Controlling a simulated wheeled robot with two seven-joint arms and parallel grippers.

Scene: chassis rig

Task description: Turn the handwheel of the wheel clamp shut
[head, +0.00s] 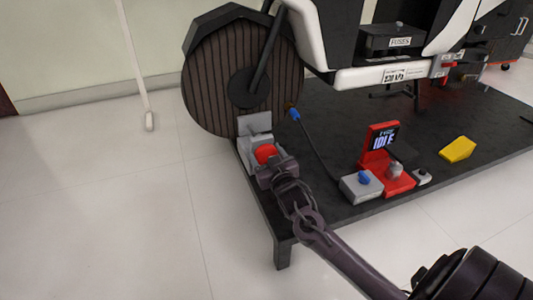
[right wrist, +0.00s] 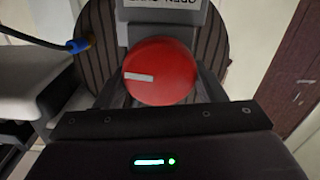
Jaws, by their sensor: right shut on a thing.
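The red handwheel (head: 265,152) sits on the grey wheel clamp (head: 254,124), at the foot of the ribbed dark wheel (head: 212,85). My right gripper (head: 268,162) reaches it from the lower right and is shut on the handwheel. In the right wrist view, the round red handwheel (right wrist: 172,62) lies between the two dark fingers of my right gripper (right wrist: 160,85). A white mark on its face points left. A white label with upside-down lettering shows above it, cut by the picture edge. My left gripper is not in view.
The clamp stands near the left edge of a low black platform (head: 330,122). To its right are a red stand with a lit screen (head: 382,138), a grey box with a blue knob (head: 362,185) and a yellow block (head: 457,149). A blue-tipped hose (head: 307,137) runs between.

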